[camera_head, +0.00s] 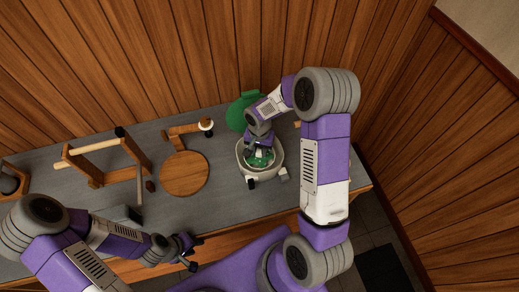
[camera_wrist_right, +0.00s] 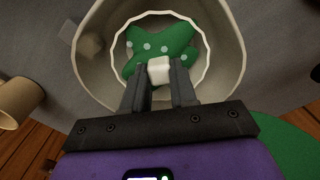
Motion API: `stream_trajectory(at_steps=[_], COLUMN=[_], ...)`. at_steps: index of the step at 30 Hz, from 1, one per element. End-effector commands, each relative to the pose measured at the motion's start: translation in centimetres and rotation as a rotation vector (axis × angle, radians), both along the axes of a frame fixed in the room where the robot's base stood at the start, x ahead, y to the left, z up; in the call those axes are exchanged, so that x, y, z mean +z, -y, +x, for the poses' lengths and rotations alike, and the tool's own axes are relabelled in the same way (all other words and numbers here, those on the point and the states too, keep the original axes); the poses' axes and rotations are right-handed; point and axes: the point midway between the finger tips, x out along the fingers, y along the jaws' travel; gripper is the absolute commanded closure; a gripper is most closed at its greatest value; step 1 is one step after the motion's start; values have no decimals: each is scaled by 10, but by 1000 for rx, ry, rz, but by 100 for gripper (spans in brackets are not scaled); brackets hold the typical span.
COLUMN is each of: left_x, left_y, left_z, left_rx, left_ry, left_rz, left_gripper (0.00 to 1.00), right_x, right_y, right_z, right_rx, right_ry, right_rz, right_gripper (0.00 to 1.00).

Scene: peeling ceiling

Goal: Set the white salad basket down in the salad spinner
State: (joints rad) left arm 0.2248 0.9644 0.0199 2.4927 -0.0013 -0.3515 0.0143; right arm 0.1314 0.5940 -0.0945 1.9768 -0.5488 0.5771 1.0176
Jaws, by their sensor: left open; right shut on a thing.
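The salad spinner (camera_head: 278,167) is a pale round bowl near the right end of the grey counter; it fills the top of the right wrist view (camera_wrist_right: 95,60). The white salad basket (camera_wrist_right: 160,13) shows as a thin white ring within the bowl's rim, with green, pale-spotted contents (camera_wrist_right: 165,45) inside. Whether it rests on the bowl's bottom is hidden. My right gripper (camera_wrist_right: 158,72) is over the bowl, shut on a small white block that appears to be part of the basket. My left gripper (camera_head: 192,252) is open and empty at the counter's front edge, away from the spinner.
A green round piece (camera_head: 238,113) lies behind the spinner. A round wooden board (camera_head: 184,174) and a wooden stand (camera_head: 186,131) are left of it. A wooden frame (camera_head: 95,160) stands further left.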

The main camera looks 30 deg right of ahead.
Motion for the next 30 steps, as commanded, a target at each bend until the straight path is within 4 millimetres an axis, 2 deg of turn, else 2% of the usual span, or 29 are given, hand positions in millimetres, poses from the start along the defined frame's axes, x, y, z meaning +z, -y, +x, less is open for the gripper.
stream_trajectory(at_steps=[9, 10, 15, 16, 30], left_x=[-6, -6, -5, -5, -3], left_y=[-1, -1, -1, -1, -1], left_z=[4, 4, 4, 4, 4], left_rx=[5, 5, 5, 5, 5], left_ry=[10, 10, 10, 10, 11], left_rz=[2, 1, 2, 2, 2], left_gripper=[57, 57, 57, 57, 57], right_x=[-5, -5, -4, -4, -2], right_y=[0, 0, 0, 0, 0], right_z=[0, 0, 0, 0, 0], right_rx=[0, 0, 0, 0, 0], right_ry=[1, 1, 1, 1, 0], right_rz=[0, 0, -1, -1, 0], right_gripper=[100, 72, 46, 43, 43])
